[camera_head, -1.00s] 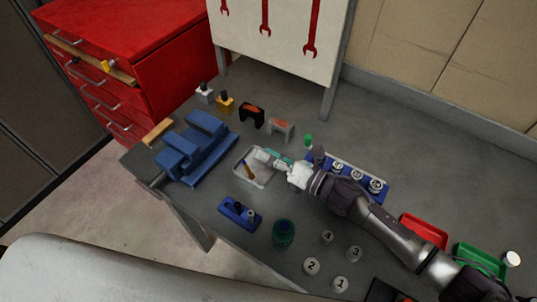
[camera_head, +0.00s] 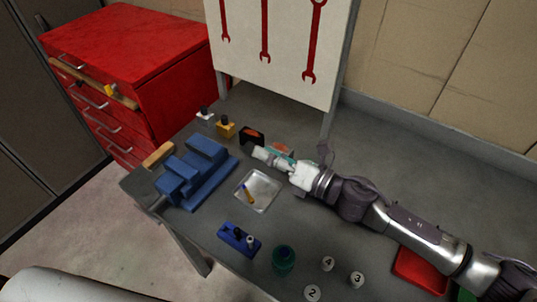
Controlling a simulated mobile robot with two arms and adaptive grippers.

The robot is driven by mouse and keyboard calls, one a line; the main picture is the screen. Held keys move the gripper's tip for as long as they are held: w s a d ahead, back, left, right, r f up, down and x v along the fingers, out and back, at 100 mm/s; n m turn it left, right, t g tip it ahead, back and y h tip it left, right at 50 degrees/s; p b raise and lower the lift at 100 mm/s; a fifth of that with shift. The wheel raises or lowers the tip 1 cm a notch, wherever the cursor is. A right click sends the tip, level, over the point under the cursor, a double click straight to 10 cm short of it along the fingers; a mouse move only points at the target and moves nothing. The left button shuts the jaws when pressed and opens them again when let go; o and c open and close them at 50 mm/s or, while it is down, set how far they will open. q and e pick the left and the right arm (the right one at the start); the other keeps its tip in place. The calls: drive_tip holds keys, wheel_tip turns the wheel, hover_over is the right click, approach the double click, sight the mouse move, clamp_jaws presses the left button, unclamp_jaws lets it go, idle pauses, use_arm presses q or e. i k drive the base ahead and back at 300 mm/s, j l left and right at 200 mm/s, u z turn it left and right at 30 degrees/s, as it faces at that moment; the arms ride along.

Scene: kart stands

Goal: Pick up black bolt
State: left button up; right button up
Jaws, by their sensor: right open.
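A small black bolt-like piece (camera_head: 238,233) stands in a blue block (camera_head: 228,241) on the front part of the bench, beside a silver one. Dark-topped pieces also stand on a white block (camera_head: 204,117) and a yellow block (camera_head: 225,130) at the back; I cannot tell whether these are bolts. My right gripper (camera_head: 262,154) is open, with pale fingers and nothing visible between them. It is above the bench beyond the metal tray, close to a black holder with an orange top (camera_head: 250,136). Its arm covers part of the bench to the right. My left gripper is out of view.
A metal tray (camera_head: 270,203) holds a yellow-handled tool. A blue vise (camera_head: 196,172) stands left. A green jar (camera_head: 284,261) and numbered white discs (camera_head: 357,280) are in front, with a red bin (camera_head: 418,271) at right. A tool board (camera_head: 285,60) rises behind.

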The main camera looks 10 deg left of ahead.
sight(237, 230)
drive_tip(key=k+j, duration=0.3)
drive_tip(key=k, duration=0.15)
drive_tip(key=k+j, duration=0.25)
drive_tip(key=k, duration=0.25)
drive_tip(key=k+j, duration=0.3)
drive_tip(key=k, duration=0.15)
